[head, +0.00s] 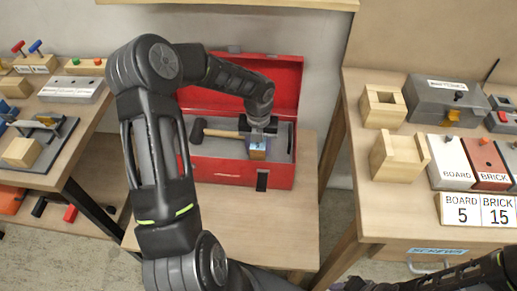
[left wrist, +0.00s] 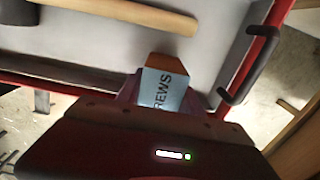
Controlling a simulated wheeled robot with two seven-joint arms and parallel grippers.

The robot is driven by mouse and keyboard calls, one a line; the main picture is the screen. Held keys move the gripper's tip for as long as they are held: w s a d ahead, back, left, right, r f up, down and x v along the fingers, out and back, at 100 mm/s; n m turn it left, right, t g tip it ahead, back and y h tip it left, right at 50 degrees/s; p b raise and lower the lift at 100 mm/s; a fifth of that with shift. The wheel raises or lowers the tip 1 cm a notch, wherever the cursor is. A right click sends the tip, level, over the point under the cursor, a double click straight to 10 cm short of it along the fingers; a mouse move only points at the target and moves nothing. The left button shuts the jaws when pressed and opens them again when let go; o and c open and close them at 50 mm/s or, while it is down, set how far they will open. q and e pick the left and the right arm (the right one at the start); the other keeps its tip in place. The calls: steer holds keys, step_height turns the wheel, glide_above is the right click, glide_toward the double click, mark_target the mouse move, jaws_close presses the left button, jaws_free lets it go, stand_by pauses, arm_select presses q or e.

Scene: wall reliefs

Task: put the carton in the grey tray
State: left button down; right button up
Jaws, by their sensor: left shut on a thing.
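The carton (head: 257,154) is a small box with a light blue face and an orange-brown end. In the left wrist view the carton (left wrist: 170,85) shows the letters "REWS". My left gripper (head: 258,140) is shut on it, over the right part of the open red toolbox. The grey tray (head: 281,143) lies inside the toolbox and also shows in the left wrist view (left wrist: 215,25). I cannot tell whether the carton touches the tray floor. My right gripper is not in view; only part of that arm shows at lower right.
A hammer (head: 222,133) with a wooden handle lies in the tray, left of the carton. The red toolbox (head: 225,172) stands on a wooden table (head: 285,220), its lid raised behind. Side benches hold wooden blocks, a grey box (head: 440,97) and labelled boards.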

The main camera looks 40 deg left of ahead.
arm_select(q)
steer(key=shift+f, duration=0.5)
steer(key=shift+f, duration=0.1)
steer(key=c, duration=0.8)
jaws_free()
steer(key=shift+o, duration=0.2)
step_height(320, 180, up, 12)
steer(key=shift+r, duration=0.1)
